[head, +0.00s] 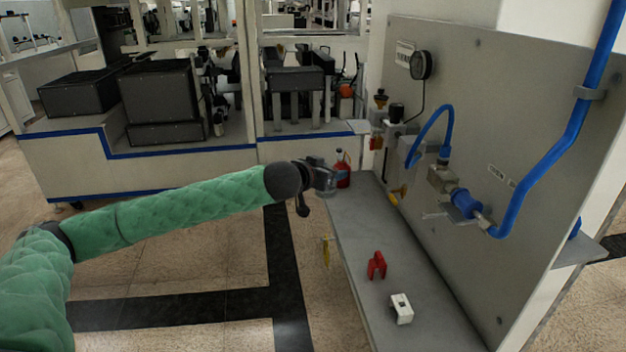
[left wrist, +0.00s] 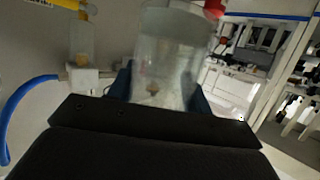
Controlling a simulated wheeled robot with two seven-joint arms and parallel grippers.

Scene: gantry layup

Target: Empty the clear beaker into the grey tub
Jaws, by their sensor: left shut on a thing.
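The clear beaker (left wrist: 172,55) stands between the two fingers of my left gripper (left wrist: 165,90) in the left wrist view. It is see-through, with a small brownish spot low inside; I cannot tell what it holds. In the head view my left gripper (head: 328,180) is at the far end of the narrow grey shelf, shut on the beaker, which is hard to make out there. I cannot make out a grey tub in either view. My right gripper is not in view.
A red bottle (head: 343,170) stands right behind my left gripper. A red clip (head: 376,265) and a white block (head: 401,309) lie on the grey shelf (head: 365,225). An upright panel (head: 480,120) with a gauge, valves and blue hose (head: 525,185) borders the shelf on the right.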

